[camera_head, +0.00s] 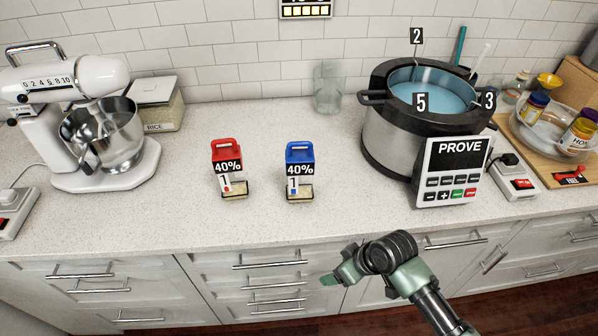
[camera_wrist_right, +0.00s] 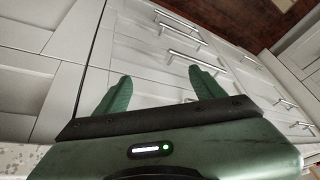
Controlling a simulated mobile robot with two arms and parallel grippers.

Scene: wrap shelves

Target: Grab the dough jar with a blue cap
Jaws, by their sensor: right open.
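The dough jar with a blue cap (camera_head: 299,170) stands upright on the white speckled counter in the head view. My left gripper is not in view.
A stand mixer (camera_head: 95,165) with a steel bowl stands at the left. A large pot (camera_head: 410,150) with a "PROVE" panel (camera_head: 453,170) stands right of the jars. An empty glass (camera_head: 328,88) is behind. The counter (camera_head: 265,220) in front of the jars is clear.

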